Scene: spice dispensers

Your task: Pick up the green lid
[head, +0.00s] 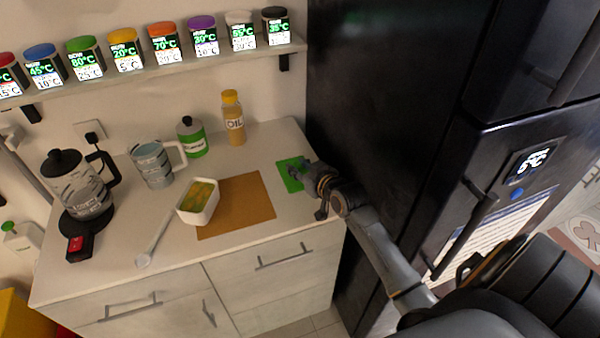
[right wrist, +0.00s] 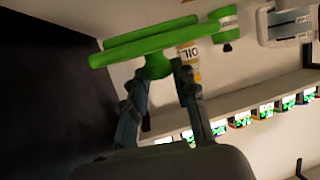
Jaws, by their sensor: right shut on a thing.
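The green lid (head: 287,172) shows at the right end of the white counter, beside the dark fridge. My right gripper (head: 321,188) reaches it from the right and covers part of it. In the right wrist view the lid (right wrist: 135,46) is a flat bright green plate seen nearly edge-on, with a knob below it in that picture. The fingers of my right gripper (right wrist: 167,72) are shut on this knob. I cannot tell whether the lid touches the counter. My left gripper is not in view.
A white tub (head: 198,203) stands on a brown mat (head: 250,200) left of the lid. A shelf (head: 150,72) holds several dispensers. The fridge (head: 390,100) is close on the right.

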